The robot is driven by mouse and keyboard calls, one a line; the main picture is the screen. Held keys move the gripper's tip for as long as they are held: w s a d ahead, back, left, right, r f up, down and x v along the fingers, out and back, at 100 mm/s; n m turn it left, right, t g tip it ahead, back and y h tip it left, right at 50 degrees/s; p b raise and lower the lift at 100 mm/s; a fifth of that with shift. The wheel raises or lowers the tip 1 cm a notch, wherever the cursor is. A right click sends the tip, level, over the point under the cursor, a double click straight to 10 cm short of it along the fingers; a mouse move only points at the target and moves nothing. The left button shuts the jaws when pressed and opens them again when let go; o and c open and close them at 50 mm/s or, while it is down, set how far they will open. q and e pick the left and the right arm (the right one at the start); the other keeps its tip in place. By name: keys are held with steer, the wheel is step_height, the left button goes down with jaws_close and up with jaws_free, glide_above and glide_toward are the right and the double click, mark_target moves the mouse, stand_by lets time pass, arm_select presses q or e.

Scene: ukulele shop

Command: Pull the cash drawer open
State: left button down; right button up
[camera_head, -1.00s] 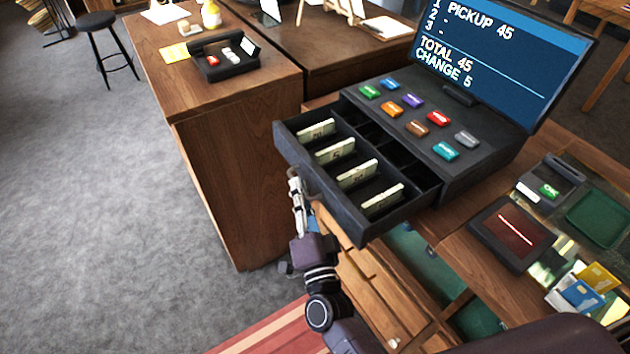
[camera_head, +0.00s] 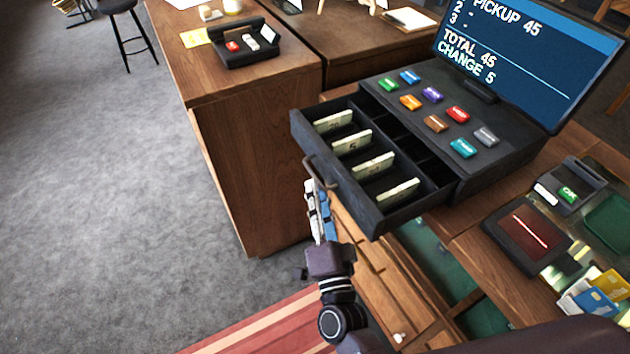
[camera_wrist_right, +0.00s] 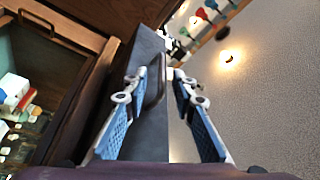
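The black cash drawer (camera_head: 345,198) stands pulled out of the register (camera_head: 500,150) in the head view, with several bundles of notes in its compartments. Its dark curved handle (camera_head: 316,172) sits on the drawer's front and also shows in the right wrist view (camera_wrist_right: 155,86). My right gripper (camera_head: 318,194) is just in front of and below the handle. In the right wrist view my right gripper (camera_wrist_right: 159,76) has its two blue-padded fingers spread, one on each side of the handle, with gaps visible. My left gripper is not in view.
A wooden counter (camera_head: 260,160) with a small black tray (camera_head: 250,60) stands left of the drawer. A card reader (camera_head: 570,190) and a dark red-lit pad (camera_head: 525,238) lie to the right. The grey floor (camera_head: 110,200) at left is open.

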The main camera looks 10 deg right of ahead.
steer(key=v, duration=0.8)
steer(key=shift+s, duration=0.25)
steer(key=s+f+n+g+y+b, duration=0.1)
steer(key=s+f+n+g, duration=0.35)
steer(key=f, duration=1.15)
steer(key=s+f+n+g+y, duration=0.25)
steer(key=f+n+g, duration=0.25)
steer(key=f, duration=1.2)
steer(key=s+d+f+n+g+h+b, duration=0.15)
steer(key=s+d+f+g, duration=0.4)
steer(key=s+f, duration=0.7)
steer(key=s+d+f+n+g+h, duration=0.1)
steer(key=s+d+f+g, duration=0.1)
steer(key=s+d+f, duration=0.3)
steer(key=s+d+f+n+g+h, duration=0.1)
steer(key=s+d+f, duration=0.4)
steer(key=s, duration=0.5)
steer(key=shift+n+g+h, duration=0.4)
steer(key=shift+g, duration=0.3)
